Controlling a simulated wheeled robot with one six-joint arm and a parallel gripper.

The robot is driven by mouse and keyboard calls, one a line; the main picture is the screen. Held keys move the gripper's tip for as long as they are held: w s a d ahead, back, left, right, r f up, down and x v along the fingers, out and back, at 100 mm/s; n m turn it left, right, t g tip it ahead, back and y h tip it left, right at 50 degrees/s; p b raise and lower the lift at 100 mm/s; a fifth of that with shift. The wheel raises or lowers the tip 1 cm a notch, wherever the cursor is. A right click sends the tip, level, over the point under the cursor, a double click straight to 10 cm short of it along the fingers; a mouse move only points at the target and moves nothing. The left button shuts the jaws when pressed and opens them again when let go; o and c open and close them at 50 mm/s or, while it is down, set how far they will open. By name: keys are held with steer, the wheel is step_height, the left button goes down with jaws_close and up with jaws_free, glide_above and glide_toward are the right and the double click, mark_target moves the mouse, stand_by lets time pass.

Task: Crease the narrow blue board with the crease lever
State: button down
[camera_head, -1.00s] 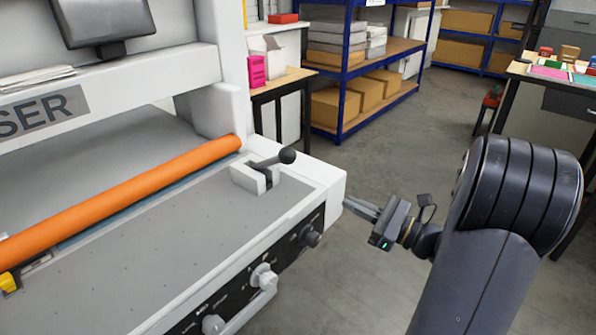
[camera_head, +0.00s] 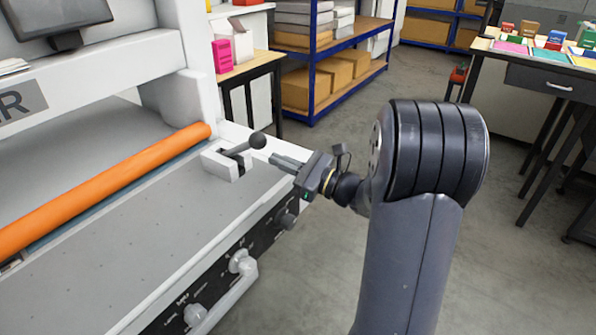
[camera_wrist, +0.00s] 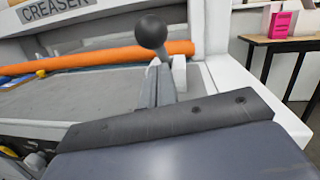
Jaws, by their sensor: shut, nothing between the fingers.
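In the wrist view the knob (camera_wrist: 151,31) stands just beyond my fingertips. My gripper (camera_head: 274,159) is shut and empty, its fingertips just right of the knob and seemingly a little apart from it. The wrist view shows my closed fingers (camera_wrist: 154,84) pointing toward the lever, hiding part of its rod. A thin blue-teal strip (camera_head: 55,232) runs along the orange roller; I cannot tell whether it is the narrow blue board.
Blue shelving (camera_head: 318,85) and a table (camera_head: 525,72) with coloured sheets stand behind. The floor between is clear.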

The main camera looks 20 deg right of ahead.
steer(key=shift+w+a+r, duration=0.3)
steer(key=shift+a+r, duration=0.15)
steer(key=shift+r, duration=0.3)
